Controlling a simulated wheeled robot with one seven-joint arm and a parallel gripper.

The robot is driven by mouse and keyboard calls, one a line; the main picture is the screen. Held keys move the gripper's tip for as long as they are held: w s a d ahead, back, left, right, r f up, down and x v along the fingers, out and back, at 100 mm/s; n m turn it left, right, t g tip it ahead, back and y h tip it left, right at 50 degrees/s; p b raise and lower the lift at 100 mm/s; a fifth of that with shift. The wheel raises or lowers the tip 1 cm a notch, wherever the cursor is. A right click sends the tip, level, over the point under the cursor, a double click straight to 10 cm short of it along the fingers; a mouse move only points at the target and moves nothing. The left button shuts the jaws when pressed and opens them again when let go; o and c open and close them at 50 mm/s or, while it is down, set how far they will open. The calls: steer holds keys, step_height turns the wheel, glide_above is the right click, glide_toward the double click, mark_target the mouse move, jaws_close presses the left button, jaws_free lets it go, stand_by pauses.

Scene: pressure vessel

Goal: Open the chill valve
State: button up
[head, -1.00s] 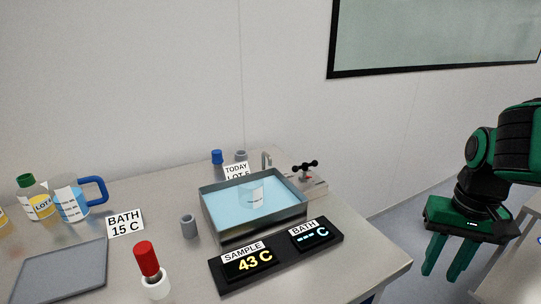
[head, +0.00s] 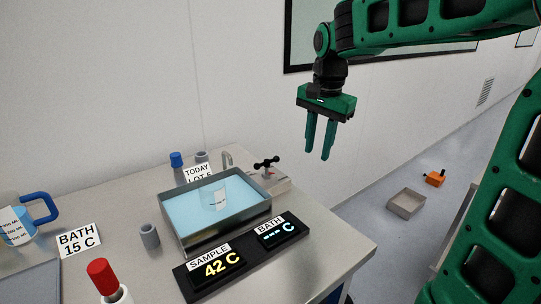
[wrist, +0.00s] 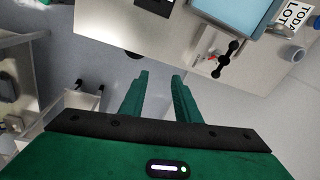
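In the wrist view the two fingers (wrist: 160,76) are spread above the floor, just off the bench edge.
A beaker (head: 214,196) stands in the bath, with a small tap (head: 227,160) behind it. The sample display (head: 217,265) reads 42 C; the bath display (head: 281,232) shows dashes. A grey cup (head: 149,236) and red-capped bottle (head: 103,277) stand left.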

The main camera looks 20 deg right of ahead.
mark_target(269, 161)
steer(key=w+a+r+m, duration=0.3)
steer(key=w+a, duration=0.6)
steer(key=w, duration=0.1)
steer(key=shift+y, duration=0.4)
steer(key=f, duration=0.3)
steer(key=w+f, duration=0.1)
steer(key=f, duration=0.3)
steer(key=w+f, duration=0.1)
steer(key=f, duration=0.2)
steer(key=shift+a+f, duration=0.1)
steer(key=shift+f, duration=0.1)
jaws_close()
steer(key=shift+r+n, duration=0.1)
steer(key=shift+n, duration=0.2)
